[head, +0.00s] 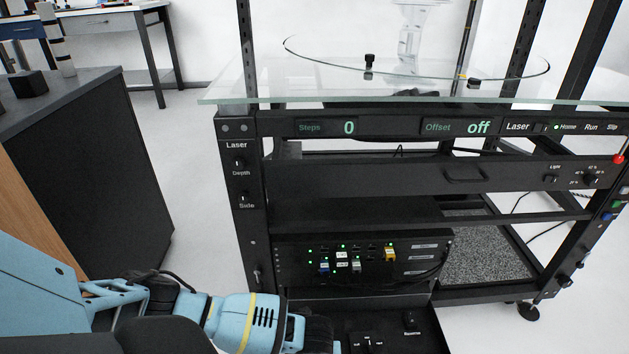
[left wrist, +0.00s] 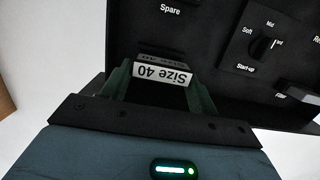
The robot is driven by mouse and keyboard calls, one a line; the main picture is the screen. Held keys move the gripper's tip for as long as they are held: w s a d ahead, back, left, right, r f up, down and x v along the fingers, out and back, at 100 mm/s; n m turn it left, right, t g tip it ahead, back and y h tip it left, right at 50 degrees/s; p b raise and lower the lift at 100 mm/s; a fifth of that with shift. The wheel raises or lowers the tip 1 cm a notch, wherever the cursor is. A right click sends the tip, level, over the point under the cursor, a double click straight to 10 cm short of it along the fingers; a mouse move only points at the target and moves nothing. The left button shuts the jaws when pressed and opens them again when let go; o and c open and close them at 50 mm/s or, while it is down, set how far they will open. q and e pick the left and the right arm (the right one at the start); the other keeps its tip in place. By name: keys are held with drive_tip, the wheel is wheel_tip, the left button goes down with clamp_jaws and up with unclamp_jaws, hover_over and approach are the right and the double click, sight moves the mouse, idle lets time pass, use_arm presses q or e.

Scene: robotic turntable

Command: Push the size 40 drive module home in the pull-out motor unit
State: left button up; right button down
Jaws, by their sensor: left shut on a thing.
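The size 40 drive module (left wrist: 162,72) shows in the left wrist view as a dark block with a white "Size 40" label, upside down in the picture. My left gripper (left wrist: 160,84) is shut on it, with a green finger on each side. The dark panel of the pull-out motor unit (left wrist: 215,20) lies just beyond, marked "Spare" and "Start-up". In the head view the pull-out unit (head: 425,338) is at the bottom, below the rack. My left arm reaches it from the left; its fingers and the module are hidden there. How deep the module sits I cannot tell. My right gripper is not in view.
The black turntable rack (head: 350,178) stands above the unit, with a glass top (head: 240,88). A panel of lit modules and cables (head: 345,258) sits just behind the unit. A dark cabinet (head: 90,170) stands at the left. Floor between them is clear.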

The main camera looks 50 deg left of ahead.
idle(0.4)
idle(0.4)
use_arm(q)
drive_tip(key=shift+p, duration=0.4)
idle(0.4)
idle(0.6)
drive_tip(key=shift+f, duration=0.45)
drive_tip(key=shift+f+b, duration=0.3)
drive_tip(key=shift+f, duration=0.15)
drive_tip(key=shift+f, duration=0.35)
